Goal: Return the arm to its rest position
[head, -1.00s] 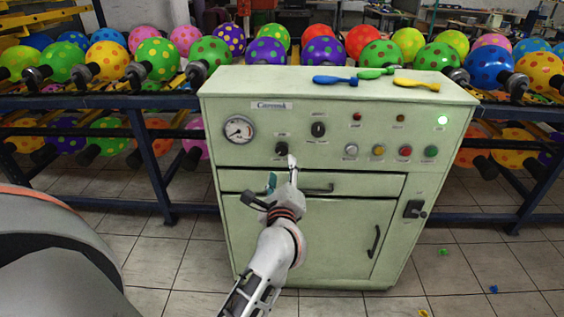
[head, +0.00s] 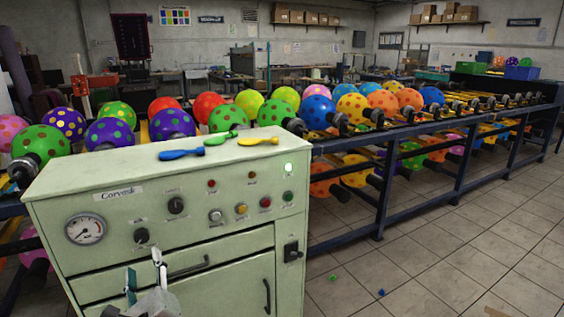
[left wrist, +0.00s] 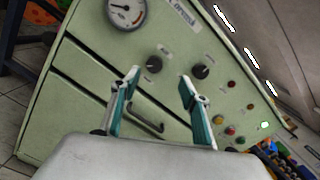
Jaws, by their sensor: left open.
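My left gripper (head: 144,275) is at the bottom left of the head view, in front of the green control cabinet (head: 115,265). In the left wrist view the left gripper (left wrist: 158,95) shows two teal-lined fingers spread apart with nothing between them. Past the fingers are the cabinet's drawer handle (left wrist: 145,112) and two black knobs (left wrist: 200,71). The fingers seem apart from the panel, though the exact gap is hard to tell. Most of the left arm is outside the head view. My right gripper is in neither view.
Three uninflated balloons, blue (head: 182,154), green (head: 221,138) and yellow (head: 258,141), lie on the cabinet top. A blue rack (head: 378,205) of dotted balloons runs behind and to the right. The tiled floor (head: 440,260) at right is mostly clear, with small scraps.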

